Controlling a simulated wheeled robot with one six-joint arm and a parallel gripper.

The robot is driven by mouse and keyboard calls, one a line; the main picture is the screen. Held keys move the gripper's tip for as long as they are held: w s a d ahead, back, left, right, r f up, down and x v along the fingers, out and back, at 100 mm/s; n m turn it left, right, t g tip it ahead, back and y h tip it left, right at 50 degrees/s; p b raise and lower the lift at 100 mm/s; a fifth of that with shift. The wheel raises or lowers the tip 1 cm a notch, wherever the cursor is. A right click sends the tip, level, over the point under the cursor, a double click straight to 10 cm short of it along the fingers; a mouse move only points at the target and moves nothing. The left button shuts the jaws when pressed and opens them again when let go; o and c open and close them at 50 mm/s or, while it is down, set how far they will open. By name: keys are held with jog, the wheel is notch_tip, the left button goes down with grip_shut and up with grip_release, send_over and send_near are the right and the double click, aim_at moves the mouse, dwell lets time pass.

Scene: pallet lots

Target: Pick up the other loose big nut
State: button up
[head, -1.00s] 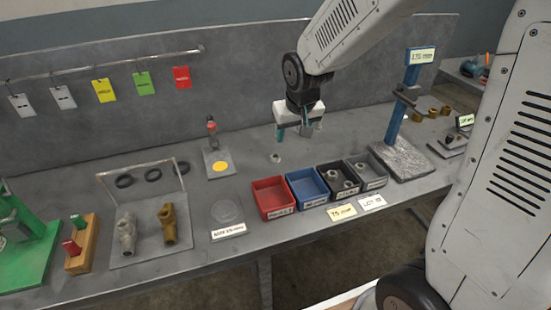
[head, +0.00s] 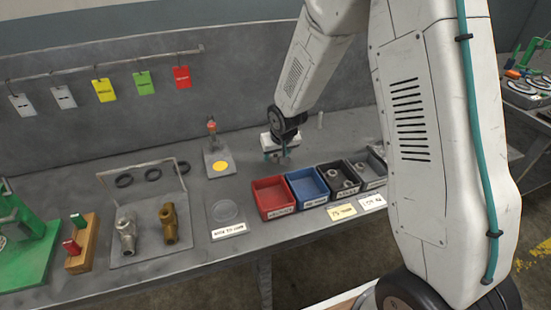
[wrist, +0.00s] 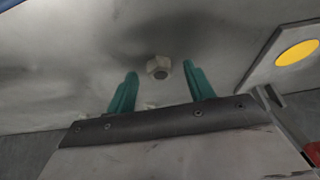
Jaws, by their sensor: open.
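A pale, six-sided big nut (wrist: 158,67) lies on the grey bench top in the wrist view, in line with the gap between my fingers. My gripper (wrist: 164,74) is open, with a teal finger on either side of that gap and nothing held. A second small pale piece (wrist: 150,105) shows partly at the edge of my gripper body; I cannot tell what it is. In the head view my gripper (head: 277,157) is low over the bench behind the red and blue bins, and it hides the nut there.
A red bin (head: 257,201), a blue bin (head: 294,191) and a black bin (head: 327,182) holding nuts stand in front of my gripper. A small upright piece (head: 320,120) stands behind right.

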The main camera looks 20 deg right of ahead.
jog(key=shift+w+f, duration=0.1)
jog(key=shift+f, duration=0.1)
jog(key=c, duration=1.1)
jog(key=shift+r, duration=0.1)
